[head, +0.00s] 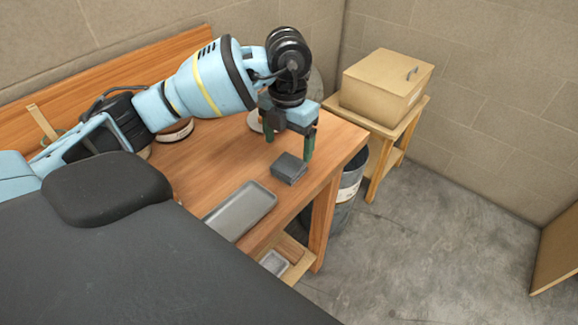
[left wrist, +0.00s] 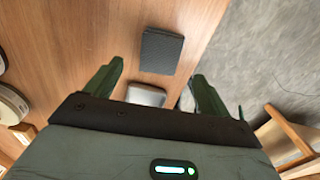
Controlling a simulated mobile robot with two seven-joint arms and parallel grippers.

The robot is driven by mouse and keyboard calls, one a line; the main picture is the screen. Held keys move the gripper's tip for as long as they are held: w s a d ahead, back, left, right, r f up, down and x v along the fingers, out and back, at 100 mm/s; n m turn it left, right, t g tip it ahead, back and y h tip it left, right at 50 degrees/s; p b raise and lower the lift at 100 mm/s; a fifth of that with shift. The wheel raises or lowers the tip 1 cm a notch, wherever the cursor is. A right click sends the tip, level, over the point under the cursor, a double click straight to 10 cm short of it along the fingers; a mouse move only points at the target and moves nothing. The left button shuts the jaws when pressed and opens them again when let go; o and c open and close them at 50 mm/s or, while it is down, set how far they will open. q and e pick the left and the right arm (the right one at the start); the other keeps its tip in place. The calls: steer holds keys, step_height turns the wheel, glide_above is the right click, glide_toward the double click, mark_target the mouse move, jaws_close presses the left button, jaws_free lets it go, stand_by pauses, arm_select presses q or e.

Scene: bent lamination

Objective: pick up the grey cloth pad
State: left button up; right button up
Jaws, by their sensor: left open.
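The grey cloth pad (head: 289,168) is a small dark grey square block lying on the wooden workbench (head: 215,160), near its front right edge. It also shows in the left wrist view (left wrist: 161,50), beyond the fingertips. My left gripper (head: 289,145) is above the bench, just behind and over the pad, pointing down. Its two green fingers are spread apart with nothing between them, and in the left wrist view the open jaws (left wrist: 158,78) appear short of the pad. My right gripper does not show.
A grey tray (head: 240,209) lies on the bench in front of the pad. Round containers (head: 176,131) stand toward the back. A dark bin (head: 347,190) stands beside the bench's right end. A cardboard box (head: 386,85) sits on a small wooden stand to the right.

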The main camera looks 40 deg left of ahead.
mark_target(289, 163)
arm_select(q)
steer(key=shift+w+f, duration=0.1)
steer(key=shift+f, duration=2.85)
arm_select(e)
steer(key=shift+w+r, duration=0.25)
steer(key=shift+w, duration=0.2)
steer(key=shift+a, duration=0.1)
arm_select(q)
steer(key=c, duration=1.1)
steer(key=shift+o, duration=0.2)
steer(key=shift+r, duration=0.15)
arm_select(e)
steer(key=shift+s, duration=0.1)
arm_select(q)
steer(key=shift+r, duration=0.55)
step_height(289, 163, up, 2)
steer(key=shift+r, duration=0.1)
steer(key=w+d+r+b, duration=0.1)
steer(key=w+d, duration=0.1)
steer(key=d, duration=1.4)
steer(key=shift+w+r+b, duration=0.2)
steer(key=shift+b, duration=0.15)
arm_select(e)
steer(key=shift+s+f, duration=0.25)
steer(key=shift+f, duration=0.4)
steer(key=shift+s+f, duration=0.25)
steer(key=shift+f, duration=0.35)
